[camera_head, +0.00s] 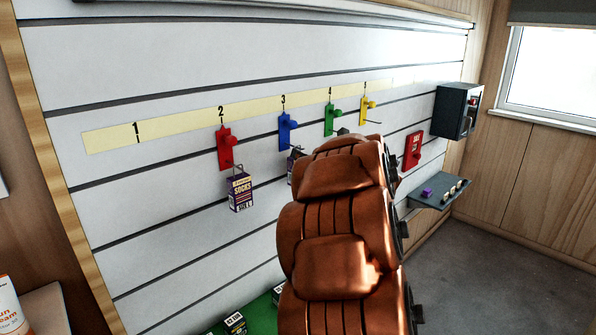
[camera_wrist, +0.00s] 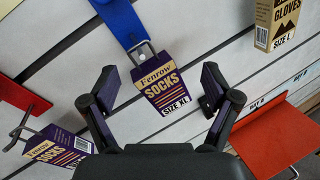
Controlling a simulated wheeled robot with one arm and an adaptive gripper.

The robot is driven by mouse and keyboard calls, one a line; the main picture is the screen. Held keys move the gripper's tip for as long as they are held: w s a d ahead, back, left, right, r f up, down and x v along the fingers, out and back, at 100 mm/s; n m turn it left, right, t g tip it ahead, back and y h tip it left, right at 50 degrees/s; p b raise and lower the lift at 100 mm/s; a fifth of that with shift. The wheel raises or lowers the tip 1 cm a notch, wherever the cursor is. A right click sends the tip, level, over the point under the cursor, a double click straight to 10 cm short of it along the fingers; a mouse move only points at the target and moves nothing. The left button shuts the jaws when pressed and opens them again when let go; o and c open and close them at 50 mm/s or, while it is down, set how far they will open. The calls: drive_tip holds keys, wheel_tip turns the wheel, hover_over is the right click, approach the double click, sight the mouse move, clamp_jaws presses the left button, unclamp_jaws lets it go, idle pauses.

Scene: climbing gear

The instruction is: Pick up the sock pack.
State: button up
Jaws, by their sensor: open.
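A purple and cream sock pack (camera_wrist: 165,85) marked "SIZE XL" hangs from a blue hook (camera_wrist: 120,18) in the wrist view. My gripper (camera_wrist: 160,90) is open, with one finger on each side of this pack and a gap to both sides. A second sock pack (camera_wrist: 58,148) hangs at the lower left of the wrist view. In the head view, one sock pack (camera_head: 241,192) hangs under the red hook (camera_head: 226,147) at number 2. Another pack (camera_head: 291,168) under the blue hook (camera_head: 287,130) at number 3 is mostly hidden by my arm, as is my gripper.
A gloves pack (camera_wrist: 275,22) hangs at the upper right of the wrist view. Green (camera_head: 330,118) and yellow (camera_head: 366,107) hooks are farther along the slatted wall. A small shelf (camera_head: 438,194) and a dark box (camera_head: 456,110) are at the right.

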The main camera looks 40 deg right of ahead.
drive_tip(key=shift+w+f+n+t+y+p, duration=0.4)
drive_tip(key=shift+w+n+y+p, duration=0.35)
drive_tip(key=shift+n, duration=0.6)
drive_tip(key=shift+w+f+n+t+y+p, duration=0.25)
drive_tip(key=shift+w+f+n+y+p, duration=0.25)
drive_tip(key=shift+w+n+y, duration=0.7)
drive_tip(key=shift+w+f+n+t+y+p, duration=0.35)
drive_tip(key=shift+w+n+y+p, duration=0.25)
drive_tip(key=shift+n, duration=0.95)
drive_tip(key=c, duration=1.3)
